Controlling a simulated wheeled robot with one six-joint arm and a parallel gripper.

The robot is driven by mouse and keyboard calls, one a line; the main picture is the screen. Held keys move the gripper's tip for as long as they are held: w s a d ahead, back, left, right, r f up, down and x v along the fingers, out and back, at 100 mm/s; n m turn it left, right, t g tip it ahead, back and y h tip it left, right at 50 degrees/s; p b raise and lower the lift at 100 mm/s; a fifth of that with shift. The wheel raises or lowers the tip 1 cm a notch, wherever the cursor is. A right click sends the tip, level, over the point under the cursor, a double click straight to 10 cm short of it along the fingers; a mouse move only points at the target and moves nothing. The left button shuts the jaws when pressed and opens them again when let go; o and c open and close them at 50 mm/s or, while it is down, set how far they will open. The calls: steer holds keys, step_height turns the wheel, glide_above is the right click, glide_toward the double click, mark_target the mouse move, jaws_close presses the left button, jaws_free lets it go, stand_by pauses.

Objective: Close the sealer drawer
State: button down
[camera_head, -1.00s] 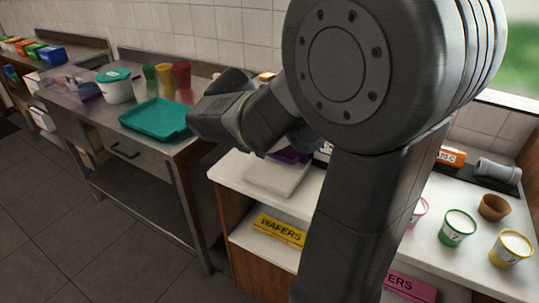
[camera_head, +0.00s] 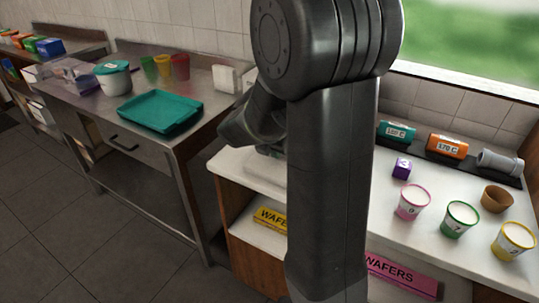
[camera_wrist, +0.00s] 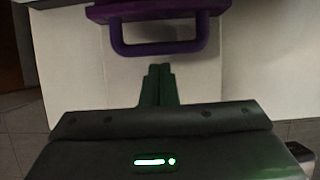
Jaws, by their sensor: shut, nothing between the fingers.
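A purple bar handle (camera_wrist: 160,49) on a purple front shows at the top of the wrist view, probably the sealer drawer's. How far the drawer stands out cannot be told. My gripper (camera_wrist: 159,70) is shut and empty, with its fingertips just short of the handle's bar; whether they touch cannot be told. In the head view my arm hides the fingertips and most of the sealer. Only a pale slab (camera_head: 268,171) shows beside my arm on the white counter.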

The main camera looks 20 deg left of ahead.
steer(key=shift+w, duration=0.15)
steer(key=shift+w+r, duration=0.15)
steer(key=shift+w, duration=0.1)
steer(key=w+p, duration=0.2)
steer(key=w, duration=0.2)
steer(key=shift+d, duration=0.15)
